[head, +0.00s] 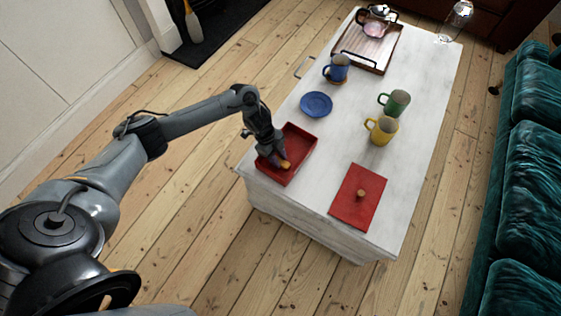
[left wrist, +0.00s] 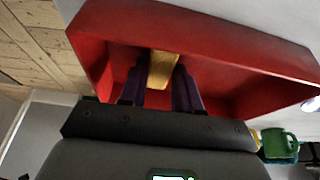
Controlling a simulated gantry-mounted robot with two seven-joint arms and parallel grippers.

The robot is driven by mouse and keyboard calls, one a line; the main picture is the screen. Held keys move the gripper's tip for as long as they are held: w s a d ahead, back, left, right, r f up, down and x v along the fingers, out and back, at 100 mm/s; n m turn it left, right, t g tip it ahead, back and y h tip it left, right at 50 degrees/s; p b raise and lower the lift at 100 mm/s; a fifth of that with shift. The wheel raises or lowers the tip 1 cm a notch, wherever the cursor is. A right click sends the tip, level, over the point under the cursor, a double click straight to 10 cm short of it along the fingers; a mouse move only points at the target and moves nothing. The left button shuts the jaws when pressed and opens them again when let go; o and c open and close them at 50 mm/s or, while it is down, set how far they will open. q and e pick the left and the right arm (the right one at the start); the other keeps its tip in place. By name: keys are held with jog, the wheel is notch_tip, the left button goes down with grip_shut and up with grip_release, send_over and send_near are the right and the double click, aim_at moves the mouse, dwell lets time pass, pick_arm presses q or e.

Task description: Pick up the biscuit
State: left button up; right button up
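The biscuit (head: 286,164) is a small golden-brown piece at the near end of the open red box (head: 305,132) on the white table. My left gripper (head: 279,161) reaches down into the box. In the left wrist view the biscuit (left wrist: 162,70) sits between the two dark fingers of my left gripper (left wrist: 160,82), with no clear gap on either side, so the gripper looks shut on it. I cannot tell whether the biscuit touches the box floor. The red walls of the box (left wrist: 210,35) stand around the fingers. My right gripper is not in view.
A red lid (head: 348,211) with a knob lies right of the box. A blue saucer (head: 316,104), blue mug (head: 337,68), green mug (head: 395,102) and yellow mug (head: 381,130) stand farther back. A tray (head: 349,64) is at the far end. A teal sofa (head: 530,180) is at right.

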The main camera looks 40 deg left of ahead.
pick_arm(q)
grip_shut()
jog(key=shift+r, duration=0.1)
